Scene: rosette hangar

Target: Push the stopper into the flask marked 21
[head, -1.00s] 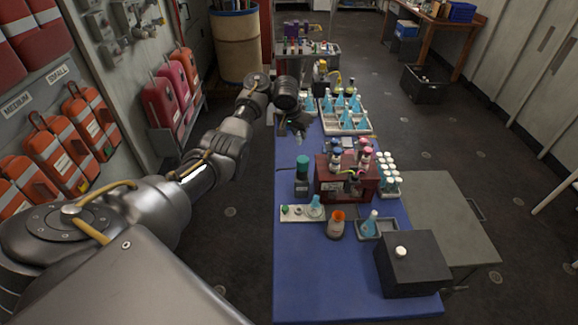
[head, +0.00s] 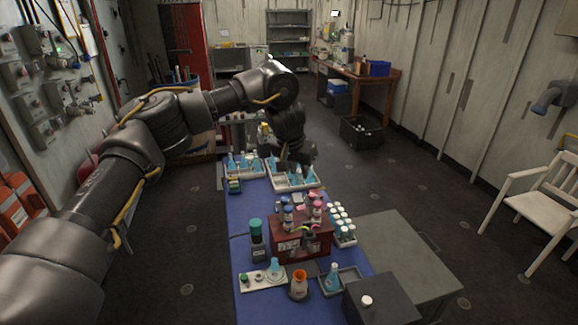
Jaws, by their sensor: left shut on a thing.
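My left gripper (head: 297,158) points down over the flask rack (head: 310,186) at the far part of the blue table. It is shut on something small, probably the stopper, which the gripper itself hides. Several blue conical flasks (head: 298,178) stand in this rack, partly hidden behind and below the gripper. More flasks stand in another rack (head: 258,172) just to the left. The numbers on the flasks are too small to read, so I cannot tell which is 21. My right gripper is not in view.
Nearer on the blue table (head: 250,306) are a red-brown box (head: 308,247) with small bottles, a dark bottle with a teal cap (head: 256,240), an orange-topped flask (head: 299,284), a flask in a grey tray (head: 333,279), white-capped vials (head: 342,226) and a black box (head: 380,303).

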